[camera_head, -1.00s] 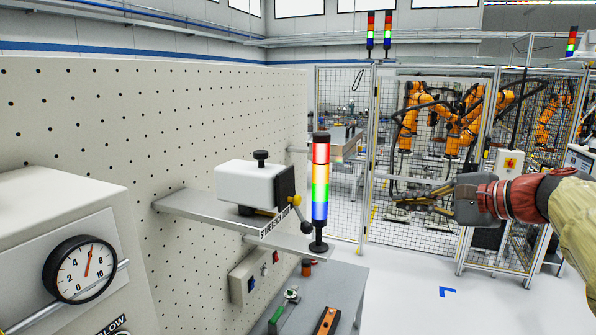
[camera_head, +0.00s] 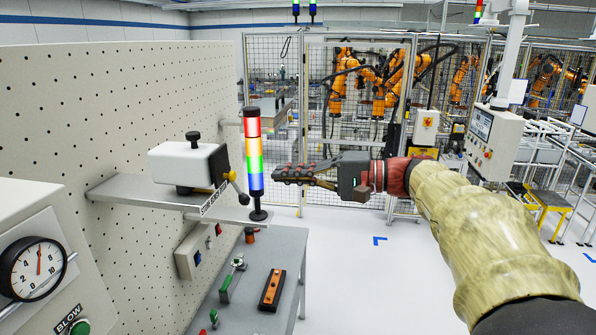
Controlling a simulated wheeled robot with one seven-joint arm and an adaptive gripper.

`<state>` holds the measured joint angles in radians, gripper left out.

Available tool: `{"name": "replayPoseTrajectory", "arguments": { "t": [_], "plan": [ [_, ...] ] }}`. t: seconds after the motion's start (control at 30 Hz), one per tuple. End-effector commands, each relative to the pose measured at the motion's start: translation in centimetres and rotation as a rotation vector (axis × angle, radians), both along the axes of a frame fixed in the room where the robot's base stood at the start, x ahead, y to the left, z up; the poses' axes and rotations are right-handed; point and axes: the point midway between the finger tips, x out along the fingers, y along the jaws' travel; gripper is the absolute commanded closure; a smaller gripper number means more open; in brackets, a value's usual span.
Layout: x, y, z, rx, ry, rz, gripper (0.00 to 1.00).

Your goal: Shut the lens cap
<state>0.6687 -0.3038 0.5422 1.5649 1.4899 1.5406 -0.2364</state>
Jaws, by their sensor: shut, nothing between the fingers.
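A white box-shaped camera (camera_head: 180,163) with a black knob on top sits on the grey wall shelf at left. Its right end carries a black plate (camera_head: 219,170), which seems to be the lens cap. A small yellow part (camera_head: 231,176) and a lever with a dark ball end (camera_head: 243,199) stick out there. I cannot tell how far the cap stands open. My gripper (camera_head: 277,174) is shut and empty, pointing left. It is to the right of the cap in the picture, apart from it, with the stack light between them in the view.
A lit stack light (camera_head: 254,160) stands at the shelf's (camera_head: 120,190) right end, close to my fingertips in the picture. Below is a grey bench (camera_head: 245,290) with a green clamp (camera_head: 231,280) and an orange-black block (camera_head: 272,289). A gauge box (camera_head: 20,215) stands at left.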

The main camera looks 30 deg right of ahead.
Motion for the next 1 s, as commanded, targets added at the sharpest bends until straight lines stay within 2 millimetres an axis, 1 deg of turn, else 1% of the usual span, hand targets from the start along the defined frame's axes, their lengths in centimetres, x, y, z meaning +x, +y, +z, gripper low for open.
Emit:
{"name": "replayPoseTrajectory", "arguments": {
  "t": [0.03, 0.2, 0.4, 0.6, 1.0],
  "plan": [
    [0.7, 1.0, 0.2, 0.001, 0.001, 0.005, 1.0],
    [2.7, 3.5, -0.2, 0.0, 0.002, 0.004, 1.0],
    [4.6, 5.7, -0.4, 0.001, 0.002, 0.001, 1.0],
    [5.4, 6.6, -0.7, 0.0, 0.002, -0.001, 1.0],
    [5.5, 6.7, -0.8, 0.001, 0.001, -0.002, 1.0]
  ]
}}
